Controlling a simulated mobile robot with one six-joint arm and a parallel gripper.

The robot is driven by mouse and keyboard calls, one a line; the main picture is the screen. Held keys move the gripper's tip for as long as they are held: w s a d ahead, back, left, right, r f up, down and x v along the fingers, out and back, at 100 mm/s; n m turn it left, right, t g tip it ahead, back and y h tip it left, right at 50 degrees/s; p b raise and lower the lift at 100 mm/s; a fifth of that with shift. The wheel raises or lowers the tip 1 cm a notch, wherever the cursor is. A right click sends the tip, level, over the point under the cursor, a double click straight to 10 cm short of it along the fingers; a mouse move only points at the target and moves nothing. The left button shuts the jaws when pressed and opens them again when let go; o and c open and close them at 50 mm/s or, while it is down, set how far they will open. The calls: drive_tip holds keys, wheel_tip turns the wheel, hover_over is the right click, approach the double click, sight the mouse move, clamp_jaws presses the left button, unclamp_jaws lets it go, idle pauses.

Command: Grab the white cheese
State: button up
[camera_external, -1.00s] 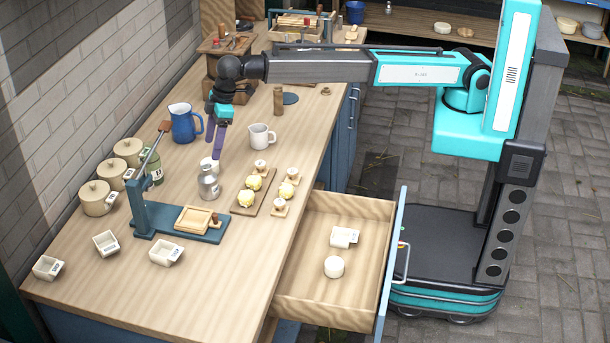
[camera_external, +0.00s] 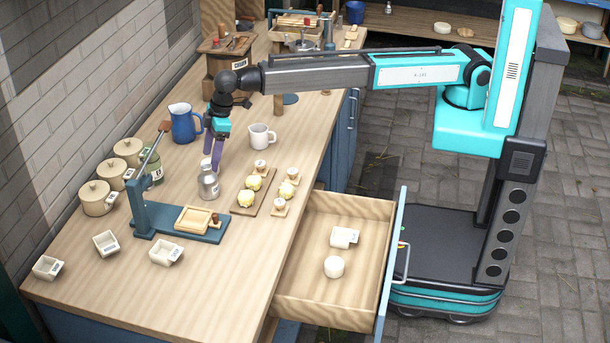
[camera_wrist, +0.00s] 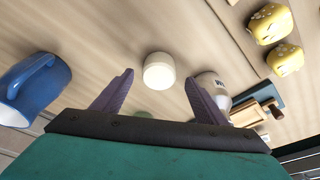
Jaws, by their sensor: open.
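A plain white rounded cylinder (camera_wrist: 159,72), which looks like the white cheese, stands on the counter. In the external view only part of it (camera_external: 204,164) shows, behind the metal can and my fingers. My gripper (camera_wrist: 160,80) is open and empty, with its two purple fingers on either side of the white piece in the wrist picture. In the external view my gripper (camera_external: 212,158) points down just above it. I cannot tell whether the fingers are level with it. Another white round piece (camera_external: 334,267) lies in the open drawer.
A labelled metal can (camera_external: 208,185) stands close to my fingers; it also shows in the wrist view (camera_wrist: 214,90). A blue jug (camera_external: 184,124) and white mug (camera_external: 261,136) stand nearby. Yellow decorated pieces (camera_external: 246,198) sit on a board at right. The blue press (camera_external: 148,210) stands in front.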

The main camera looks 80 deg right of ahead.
sight(209, 162)
drive_tip(key=shift+p+x, duration=0.55)
drive_tip(key=shift+x, duration=1.25)
drive_tip(key=shift+d, duration=0.15)
drive_tip(key=shift+c, duration=0.3)
drive_tip(key=c, duration=1.1)
